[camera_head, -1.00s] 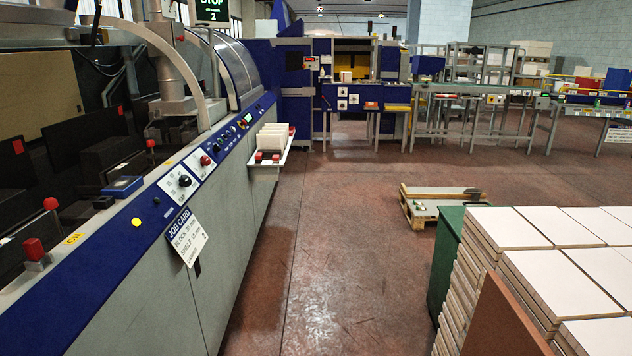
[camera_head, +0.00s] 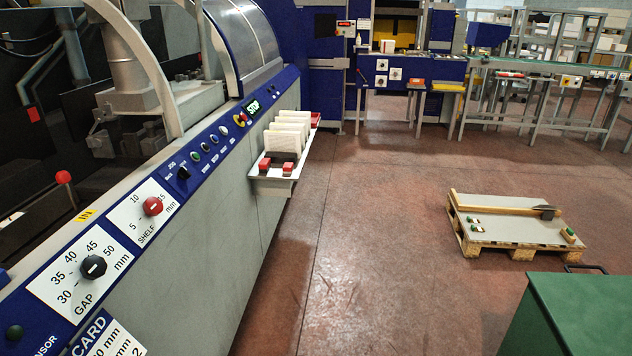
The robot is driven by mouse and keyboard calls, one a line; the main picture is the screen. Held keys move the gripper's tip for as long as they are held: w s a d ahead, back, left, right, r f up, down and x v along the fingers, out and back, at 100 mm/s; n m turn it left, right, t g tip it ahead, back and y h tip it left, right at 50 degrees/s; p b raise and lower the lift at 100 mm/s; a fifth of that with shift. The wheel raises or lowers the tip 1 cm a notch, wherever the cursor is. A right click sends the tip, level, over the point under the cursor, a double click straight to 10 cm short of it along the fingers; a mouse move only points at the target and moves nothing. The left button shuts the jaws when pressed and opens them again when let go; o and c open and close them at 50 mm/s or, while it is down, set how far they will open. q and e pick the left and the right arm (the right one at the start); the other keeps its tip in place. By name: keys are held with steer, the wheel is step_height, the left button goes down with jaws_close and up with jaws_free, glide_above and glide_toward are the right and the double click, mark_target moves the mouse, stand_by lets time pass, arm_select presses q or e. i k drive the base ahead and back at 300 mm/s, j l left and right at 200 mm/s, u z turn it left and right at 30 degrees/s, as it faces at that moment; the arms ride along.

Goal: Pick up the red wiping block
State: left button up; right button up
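Two small red blocks, one at the left (camera_head: 265,163) and one at the right (camera_head: 288,167), sit near the front edge of a white shelf (camera_head: 270,184) on the machine's side. Each looks red with a dark part beside it. Another red piece (camera_head: 316,119) shows at the shelf's far end. I cannot tell which of these is the wiping block. Neither of my grippers is in view.
White sewn blocks (camera_head: 285,138) stand in a row on the shelf. The blue and grey machine (camera_head: 225,230) runs along the left. A pallet (camera_head: 510,228) and a green cabinet (camera_head: 575,312) stand at the right. The floor between is clear.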

mark_target(287, 167)
steer(key=i+l+u, duration=0.15)
steer(key=i, duration=0.15)
steer(key=i+l+u, duration=0.15)
steer(key=i, duration=0.15)
steer(key=u, duration=1.55)
steer(key=z, duration=1.6)
steer(key=i+u, duration=0.1)
steer(key=u, duration=0.35)
steer(key=i+l+u, duration=0.1)
steer(key=u, duration=0.35)
steer(key=i+l+u, duration=0.2)
steer(key=l, duration=0.15)
steer(key=i+l+u, duration=0.15)
steer(key=l, duration=0.25)
steer(key=i+l+u, duration=0.2)
steer(key=l, duration=0.25)
steer(key=l+u, duration=0.2)
steer(key=l, duration=0.2)
steer(key=i+l+u, duration=0.15)
steer(key=l, duration=0.3)
